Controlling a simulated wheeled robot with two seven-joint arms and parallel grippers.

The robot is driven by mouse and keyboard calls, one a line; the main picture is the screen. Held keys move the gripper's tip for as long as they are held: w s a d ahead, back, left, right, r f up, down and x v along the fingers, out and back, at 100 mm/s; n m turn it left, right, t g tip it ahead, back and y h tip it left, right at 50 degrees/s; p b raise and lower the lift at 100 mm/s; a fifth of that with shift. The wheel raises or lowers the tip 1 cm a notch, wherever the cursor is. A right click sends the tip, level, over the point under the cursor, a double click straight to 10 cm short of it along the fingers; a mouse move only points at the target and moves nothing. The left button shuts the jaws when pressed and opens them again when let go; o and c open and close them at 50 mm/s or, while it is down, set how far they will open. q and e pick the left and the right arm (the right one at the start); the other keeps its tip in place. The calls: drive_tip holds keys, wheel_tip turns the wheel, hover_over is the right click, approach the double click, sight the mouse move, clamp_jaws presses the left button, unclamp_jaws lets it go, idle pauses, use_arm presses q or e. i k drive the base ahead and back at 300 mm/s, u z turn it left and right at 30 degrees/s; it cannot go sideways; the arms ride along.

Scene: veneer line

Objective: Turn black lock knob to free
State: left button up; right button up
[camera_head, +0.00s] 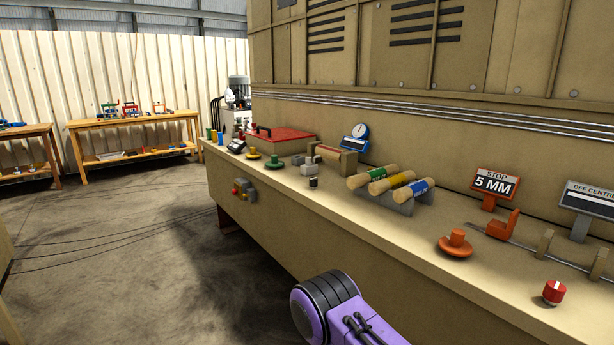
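A small black knob (313,183) stands on the tan bench top, just in front of a small grey block (308,169). It is too small for me to tell which way it is turned or whether it is marked. A purple arm link of mine with a black ribbed joint rises from the bottom edge in the middle of the head view. It is in front of the bench and well short of the knob. Neither of my grippers shows.
The bench (350,240) also bears a green knob (273,161), a yellow knob (253,153), wooden rollers (390,183) on a grey rack, an orange knob (456,243), a red knob (554,292) and a "STOP 5 MM" sign (494,184). Concrete floor at left is open.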

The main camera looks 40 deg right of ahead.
sight(313, 182)
drive_tip(key=z, duration=0.4)
drive_tip(key=i, duration=0.75)
drive_tip(key=z, duration=0.65)
